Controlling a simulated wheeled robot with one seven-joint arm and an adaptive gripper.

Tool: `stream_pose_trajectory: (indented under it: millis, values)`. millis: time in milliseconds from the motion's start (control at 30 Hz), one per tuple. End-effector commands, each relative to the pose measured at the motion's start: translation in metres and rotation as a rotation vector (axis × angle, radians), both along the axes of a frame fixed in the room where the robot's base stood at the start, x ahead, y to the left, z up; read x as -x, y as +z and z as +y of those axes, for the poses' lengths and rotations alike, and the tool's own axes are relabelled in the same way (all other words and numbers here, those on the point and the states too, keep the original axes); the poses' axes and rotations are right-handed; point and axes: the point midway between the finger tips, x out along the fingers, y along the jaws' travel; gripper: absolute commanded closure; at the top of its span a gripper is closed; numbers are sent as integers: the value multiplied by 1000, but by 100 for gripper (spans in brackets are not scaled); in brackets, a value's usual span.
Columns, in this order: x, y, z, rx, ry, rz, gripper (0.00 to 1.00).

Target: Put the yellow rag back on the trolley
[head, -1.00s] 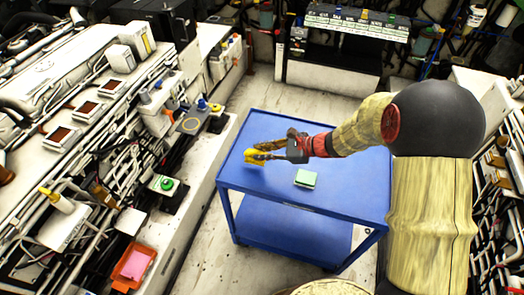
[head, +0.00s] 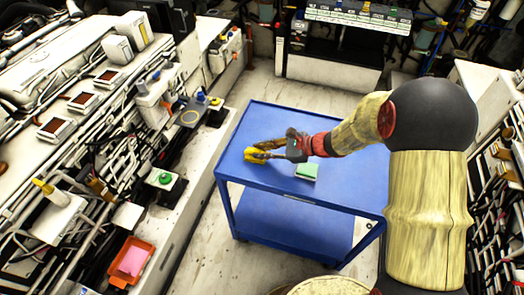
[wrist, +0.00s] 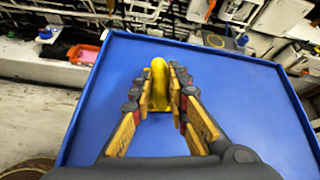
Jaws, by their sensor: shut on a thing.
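The yellow rag (head: 254,155) is pinched between the fingertips of my gripper (head: 268,151), over the left part of the blue trolley's top (head: 262,118). In the wrist view, the rag (wrist: 159,82) stands up between the two fingers of my gripper (wrist: 160,100), with the blue top (wrist: 235,95) below and around it. My gripper is shut on the rag. The rag is at or just above the surface; I cannot tell whether it touches.
A green sponge-like block (head: 306,171) lies on the trolley top, right of the rag. A white bench with pipes and boxes runs along the left, holding an orange tray (head: 133,262) with a pink item. The trolley top's back area is clear.

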Motion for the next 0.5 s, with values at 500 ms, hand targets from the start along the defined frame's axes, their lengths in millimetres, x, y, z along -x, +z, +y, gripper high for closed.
stream_pose_trajectory:
  millis: [500]
  values:
    - [4, -9, -1, 8, 0, 13, 76]
